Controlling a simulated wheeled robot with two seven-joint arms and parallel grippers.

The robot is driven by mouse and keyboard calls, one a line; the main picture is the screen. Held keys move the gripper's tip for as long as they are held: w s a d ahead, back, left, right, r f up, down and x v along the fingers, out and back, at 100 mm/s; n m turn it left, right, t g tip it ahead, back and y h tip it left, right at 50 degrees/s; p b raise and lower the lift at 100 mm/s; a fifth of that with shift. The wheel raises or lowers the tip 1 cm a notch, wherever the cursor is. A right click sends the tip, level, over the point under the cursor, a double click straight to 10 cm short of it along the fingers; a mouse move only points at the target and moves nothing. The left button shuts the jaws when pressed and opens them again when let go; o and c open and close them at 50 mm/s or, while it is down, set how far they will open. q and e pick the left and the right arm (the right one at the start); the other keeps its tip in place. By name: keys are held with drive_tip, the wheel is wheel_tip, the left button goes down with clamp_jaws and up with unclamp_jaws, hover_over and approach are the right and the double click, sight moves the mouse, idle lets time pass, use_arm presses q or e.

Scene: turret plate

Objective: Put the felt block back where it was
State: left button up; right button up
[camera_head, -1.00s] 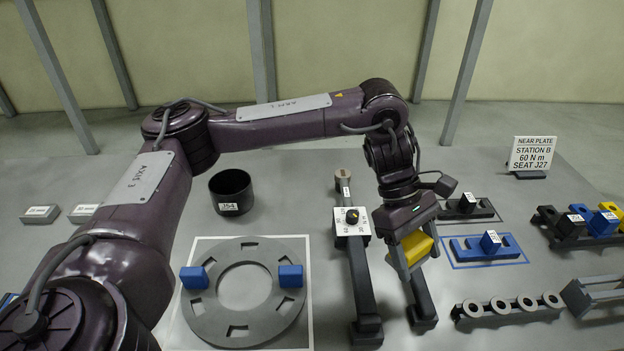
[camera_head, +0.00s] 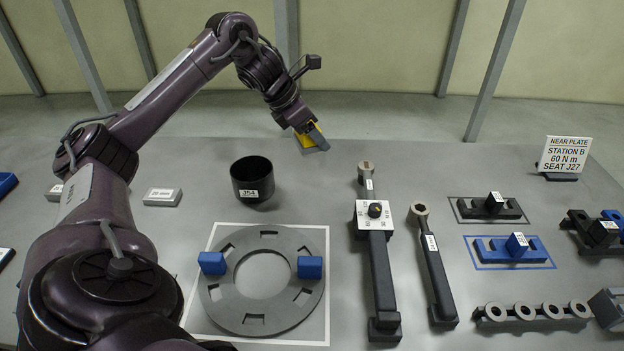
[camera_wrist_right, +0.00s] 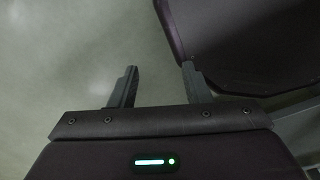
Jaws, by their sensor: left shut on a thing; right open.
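A yellow block (camera_head: 304,139), the only thing here that fits the felt block, is in my left gripper (camera_head: 316,144) in the head view. The jaws are shut on it and cover much of it. The gripper is at the back edge of the table, right of the black cup and behind the long torque wrench; its exact height is hard to tell. My right gripper (camera_wrist_right: 159,82) shows in the right wrist view, open and empty over a plain grey-green surface.
A black cup (camera_head: 252,194) labelled J54 stands near the gripper. A grey ring plate (camera_head: 222,300) bears two blue blocks. The table's back middle is clear.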

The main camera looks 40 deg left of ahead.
use_arm(q)
wheel_tip(320, 180, down, 12)
drive_tip(key=b, duration=0.3)
wheel_tip(320, 180, down, 4)
drive_tip(key=shift+f, duration=0.15)
drive_tip(key=shift+b, duration=0.3)
use_arm(e)
wheel_tip(320, 180, down, 5)
drive_tip(key=shift+a, duration=0.15)
use_arm(q)
drive_tip(key=shift+f, duration=0.2)
drive_tip(key=o, duration=1)
drive_tip(key=shift+c, duration=0.2)
use_arm(e)
drive_tip(key=shift+f, duration=0.15)
